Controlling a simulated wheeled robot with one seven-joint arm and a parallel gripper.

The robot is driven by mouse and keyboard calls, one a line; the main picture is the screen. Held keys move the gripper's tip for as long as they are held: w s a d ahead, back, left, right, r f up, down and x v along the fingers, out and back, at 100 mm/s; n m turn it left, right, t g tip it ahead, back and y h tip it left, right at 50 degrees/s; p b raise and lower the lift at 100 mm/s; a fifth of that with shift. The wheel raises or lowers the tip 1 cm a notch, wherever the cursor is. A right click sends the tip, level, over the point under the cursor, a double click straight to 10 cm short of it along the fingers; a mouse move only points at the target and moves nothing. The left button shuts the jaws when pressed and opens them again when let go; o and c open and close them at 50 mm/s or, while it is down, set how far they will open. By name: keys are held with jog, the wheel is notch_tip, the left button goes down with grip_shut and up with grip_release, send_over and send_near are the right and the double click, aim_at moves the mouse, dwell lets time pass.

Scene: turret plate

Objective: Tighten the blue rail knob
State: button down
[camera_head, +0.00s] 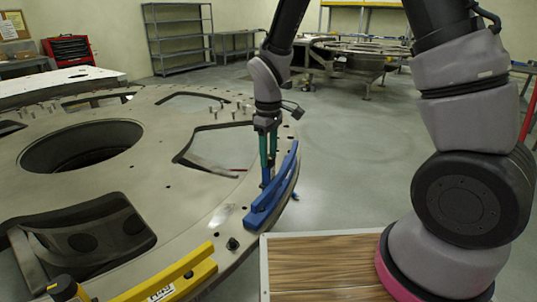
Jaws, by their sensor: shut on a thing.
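The blue rail (272,195) lies along the right edge of the round metal turret plate (168,190).
A yellow rail (175,283) sits on the near edge of the plate, with a dark knob (233,243) close by. A wood-topped surface (325,262) is at the front right. The plate has large openings. Open floor (350,170) lies to the right.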

aim_at(269, 156)
jog(key=m, duration=0.5)
jog(key=shift+m, duration=0.3)
jog(key=m, duration=0.5)
jog(key=shift+m, duration=0.3)
jog(key=shift+c, duration=1.8)
grip_release()
notch_tip(269, 156, up, 11)
